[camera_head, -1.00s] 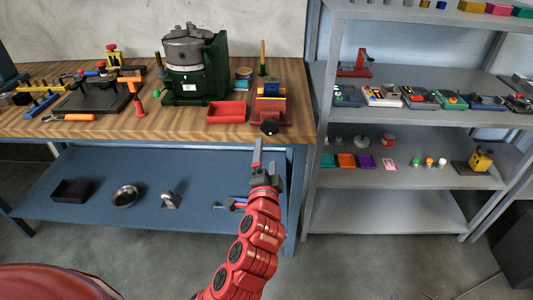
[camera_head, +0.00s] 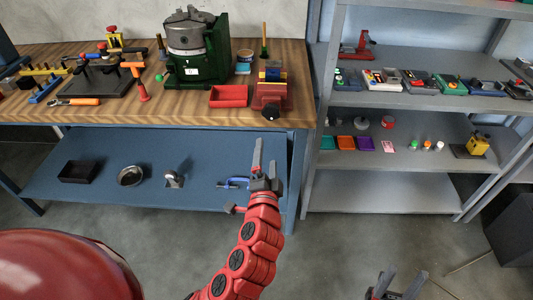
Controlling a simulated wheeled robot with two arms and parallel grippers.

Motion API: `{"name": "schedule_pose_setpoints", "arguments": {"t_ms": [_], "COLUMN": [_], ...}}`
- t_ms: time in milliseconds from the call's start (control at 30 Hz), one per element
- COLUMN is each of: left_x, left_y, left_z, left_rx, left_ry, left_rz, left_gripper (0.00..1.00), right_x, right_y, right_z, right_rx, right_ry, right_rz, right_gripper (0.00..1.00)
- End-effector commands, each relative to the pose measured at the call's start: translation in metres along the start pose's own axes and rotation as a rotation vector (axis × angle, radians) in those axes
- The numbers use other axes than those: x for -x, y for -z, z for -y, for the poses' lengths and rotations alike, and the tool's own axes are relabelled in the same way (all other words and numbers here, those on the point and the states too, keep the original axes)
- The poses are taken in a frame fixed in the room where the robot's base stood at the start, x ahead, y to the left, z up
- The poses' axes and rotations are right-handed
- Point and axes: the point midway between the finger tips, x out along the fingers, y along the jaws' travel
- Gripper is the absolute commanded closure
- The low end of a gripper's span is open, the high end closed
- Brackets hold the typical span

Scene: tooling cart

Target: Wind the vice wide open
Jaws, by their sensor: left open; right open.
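The vice (camera_head: 269,97) is a small red-bodied device at the right front of the wooden bench, with blue and yellow parts on top. A dark round knob (camera_head: 271,112) faces me at its front, at the bench edge. Whether its jaws are apart is too small to tell. My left gripper (camera_head: 264,151) is open and empty, pointing up in the picture, below the vice's knob and apart from it. My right gripper (camera_head: 397,284) is open and empty at the bottom edge, over the floor, far from the vice.
A red tray (camera_head: 229,96) lies left of the vice, with a green machine (camera_head: 190,50) behind it. The blue lower shelf (camera_head: 100,195) holds a black box (camera_head: 80,171) and a round dish (camera_head: 130,176). A grey shelving unit (camera_head: 400,205) stands to the right.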

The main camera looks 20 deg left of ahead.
Motion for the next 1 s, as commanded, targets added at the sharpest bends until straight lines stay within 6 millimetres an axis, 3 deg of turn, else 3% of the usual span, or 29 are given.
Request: {"name": "schedule_pose_setpoints", "arguments": {"t_ms": [367,533,833,1000], "left_x": [0.000,0.009,0.063,0.092], "left_y": [0.000,0.002,0.004,0.003], "left_z": [0.000,0.001,0.004,0.002], "left_rx": [-0.001,0.000,-0.007,-0.007], "left_ry": [0.000,-0.005,-0.009,-0.006], "left_rz": [0.000,-0.001,-0.006,-0.008], "left_gripper": [0.04,0.04,0.04,0.04], "right_x": [0.000,-0.011,-0.054,-0.065], "right_y": [0.000,0.002,0.009,0.011], "right_z": [0.000,-0.001,-0.003,-0.003], "right_rx": [0.000,0.000,0.000,0.000], "right_ry": [0.000,0.000,0.000,0.000], "right_rz": [0.000,0.000,0.000,0.000], "right_gripper": [0.50,0.50,0.50,0.50]}}
